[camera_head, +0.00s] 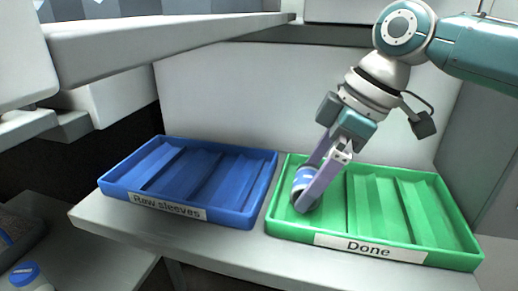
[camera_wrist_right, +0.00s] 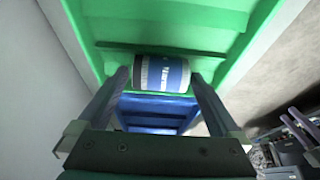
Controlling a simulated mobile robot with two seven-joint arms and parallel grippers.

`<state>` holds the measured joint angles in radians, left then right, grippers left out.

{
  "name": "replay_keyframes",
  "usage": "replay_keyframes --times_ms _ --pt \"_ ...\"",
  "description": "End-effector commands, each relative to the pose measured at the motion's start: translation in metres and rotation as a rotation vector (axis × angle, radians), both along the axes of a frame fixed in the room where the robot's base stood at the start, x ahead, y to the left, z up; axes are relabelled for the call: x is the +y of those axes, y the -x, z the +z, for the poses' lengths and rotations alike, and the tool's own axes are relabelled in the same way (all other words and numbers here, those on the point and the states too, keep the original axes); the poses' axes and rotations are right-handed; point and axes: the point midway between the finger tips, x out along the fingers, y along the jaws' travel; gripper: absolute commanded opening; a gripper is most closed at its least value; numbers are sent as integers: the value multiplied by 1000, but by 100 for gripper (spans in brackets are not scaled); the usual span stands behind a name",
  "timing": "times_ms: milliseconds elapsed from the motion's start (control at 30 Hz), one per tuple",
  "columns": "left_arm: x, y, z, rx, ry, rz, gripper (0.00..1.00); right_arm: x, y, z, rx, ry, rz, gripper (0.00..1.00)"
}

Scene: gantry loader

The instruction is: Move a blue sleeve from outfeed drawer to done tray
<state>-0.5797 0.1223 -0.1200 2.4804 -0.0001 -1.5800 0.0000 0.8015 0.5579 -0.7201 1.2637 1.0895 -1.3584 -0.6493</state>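A blue sleeve (camera_head: 306,179) with a white band and dark end lies between the fingers of my right gripper (camera_head: 318,180), at the left end of the green done tray (camera_head: 370,252). In the right wrist view the sleeve (camera_wrist_right: 162,73) sits crosswise between the fingertips, which meet its two ends; the right gripper looks shut on it. The sleeve is low in the leftmost channel; whether it touches the tray floor is unclear. The outfeed drawer cannot be made out for certain. What seems to be my left gripper (camera_wrist_right: 300,128) shows partly at the wrist view's right edge.
A blue tray (camera_head: 152,207) labelled "Raw sleeves" stands left of the done tray and looks empty. The done tray's other channels look empty. A blue-capped white object (camera_head: 28,277) is at the lower left. A light beam (camera_head: 150,38) crosses the upper left.

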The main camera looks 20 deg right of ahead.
Motion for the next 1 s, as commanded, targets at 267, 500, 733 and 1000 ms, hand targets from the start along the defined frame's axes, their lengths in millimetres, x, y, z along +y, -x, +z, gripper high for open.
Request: replay_keyframes --times_ms 267,500,733,1000 --pt "-2 0 6 0 8 5 50 -3 1 9 0 1 0 100" --pt "-2 0 32 0 7 5 50 -18 11 54 -1 2 -1 100" --pt "-1 0 46 1 5 4 50 -30 18 86 0 1 0 100" --pt "0 0 47 1 -1 -1 50 -32 20 92 1 0 0 100"
